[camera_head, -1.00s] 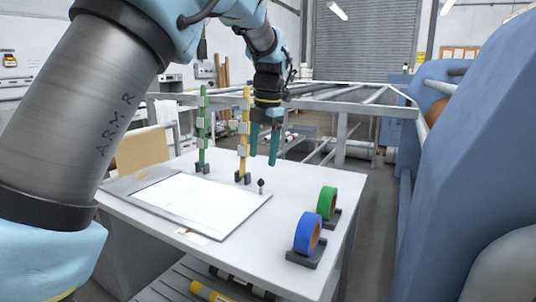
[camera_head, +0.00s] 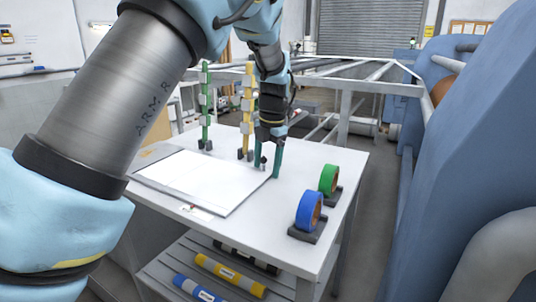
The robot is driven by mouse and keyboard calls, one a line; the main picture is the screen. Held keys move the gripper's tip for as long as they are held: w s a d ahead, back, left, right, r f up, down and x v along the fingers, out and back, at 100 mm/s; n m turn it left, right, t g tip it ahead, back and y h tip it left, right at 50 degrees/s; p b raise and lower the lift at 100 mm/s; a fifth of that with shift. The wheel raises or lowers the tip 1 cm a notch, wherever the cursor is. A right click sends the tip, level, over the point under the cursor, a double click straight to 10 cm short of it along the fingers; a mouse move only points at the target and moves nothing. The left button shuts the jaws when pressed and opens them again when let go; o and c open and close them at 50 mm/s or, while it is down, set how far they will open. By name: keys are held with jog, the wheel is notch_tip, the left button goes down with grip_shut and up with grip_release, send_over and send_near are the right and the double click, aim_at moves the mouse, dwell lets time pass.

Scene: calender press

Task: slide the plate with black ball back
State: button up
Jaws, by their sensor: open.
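The flat plate (camera_head: 195,180) lies on the white table, with a pale sheet-like surface. The small black ball (camera_head: 263,161) stands on a short stem near its far right corner. My gripper (camera_head: 268,169) points down with its two green fingers apart. In the picture the ball shows between the fingers, close to the left one. I cannot tell whether either finger touches it. Nothing is held.
A green post (camera_head: 204,108) and a yellow post (camera_head: 247,112) with grey blocks stand behind the plate. A blue tape roll (camera_head: 309,210) and a green tape roll (camera_head: 328,179) sit on holders at right. The blue machine (camera_head: 480,150) is beyond the table's right side.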

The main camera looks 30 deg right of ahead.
aim_at(282, 178)
grip_shut()
dwell(0.7)
jog(key=shift+s+d+p, duration=0.4)
jog(key=shift+s+d, duration=0.1)
jog(key=shift+s, duration=0.35)
jog(key=shift+s+d+p, duration=0.4)
jog(key=shift+s+d, duration=0.1)
jog(key=shift+s, duration=0.45)
jog(key=shift+s+d+p, duration=0.25)
jog(key=shift+s+p, duration=0.1)
jog(key=shift+p, duration=0.05)
jog(key=shift+o, duration=1.7)
grip_release()
